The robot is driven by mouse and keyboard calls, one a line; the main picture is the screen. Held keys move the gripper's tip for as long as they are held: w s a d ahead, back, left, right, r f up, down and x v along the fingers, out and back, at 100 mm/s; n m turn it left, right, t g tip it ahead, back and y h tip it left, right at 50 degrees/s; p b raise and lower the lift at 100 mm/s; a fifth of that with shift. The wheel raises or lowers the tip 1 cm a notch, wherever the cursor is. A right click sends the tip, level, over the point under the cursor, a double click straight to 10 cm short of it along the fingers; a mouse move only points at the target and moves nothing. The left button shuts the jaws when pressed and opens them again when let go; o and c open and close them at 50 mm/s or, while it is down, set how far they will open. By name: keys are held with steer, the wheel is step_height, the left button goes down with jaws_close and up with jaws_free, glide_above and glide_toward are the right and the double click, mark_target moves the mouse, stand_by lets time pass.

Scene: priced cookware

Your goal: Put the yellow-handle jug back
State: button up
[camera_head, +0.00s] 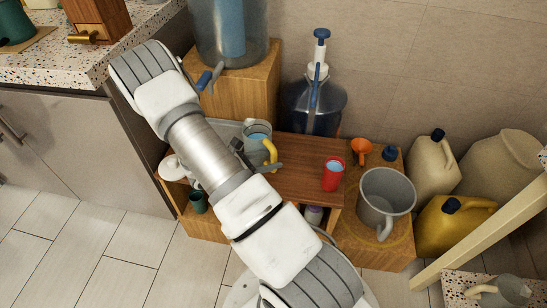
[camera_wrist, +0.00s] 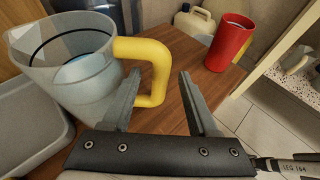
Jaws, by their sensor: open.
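The yellow-handle jug (camera_head: 257,130) is clear, with something light blue showing inside. It stands upright at the back left of the low wooden cabinet top. In the wrist view the jug (camera_wrist: 62,62) is at the upper left, its yellow handle (camera_wrist: 160,62) pointing right. My gripper (camera_wrist: 158,76) is open. Its left finger shows at the handle's loop and its right finger to the right of the handle, with the handle's upright part between them. Whether either finger touches it I cannot tell. In the head view my arm hides most of the gripper.
A red cup (camera_head: 333,174) stands to the right on the cabinet top (camera_head: 300,165). A grey tray (camera_wrist: 30,125) lies left of my gripper. A large grey pitcher (camera_head: 386,192), an orange funnel (camera_head: 361,147) and yellow canister (camera_head: 450,225) stand further right. A big blue bottle (camera_head: 312,105) is behind.

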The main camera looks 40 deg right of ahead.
steer(key=s+p+v, duration=0.1)
steer(key=p+v, duration=0.1)
steer(key=v, duration=0.8)
steer(key=s+a+r+m+t+y, duration=0.2)
steer(key=s+a+r+m+y, duration=0.2)
steer(key=r, duration=0.6)
steer(key=s+a+r+m+t+y, duration=0.2)
steer(key=s+a+r+m+y, duration=0.3)
steer(key=r, duration=0.6)
steer(key=s+a+r+m+t+y, duration=0.2)
steer(key=s+a+r+m+y, duration=0.2)
steer(key=r, duration=0.7)
steer(key=s+m, duration=0.2)
steer(key=m, duration=0.2)
steer(key=shift+a+t+y, duration=0.2)
steer(key=shift+t+y, duration=0.1)
steer(key=shift+r, duration=0.1)
step_height(320, 180, up, 21)
steer(key=p, duration=2.1)
steer(key=shift+r, duration=0.2)
steer(key=shift+f, duration=0.1)
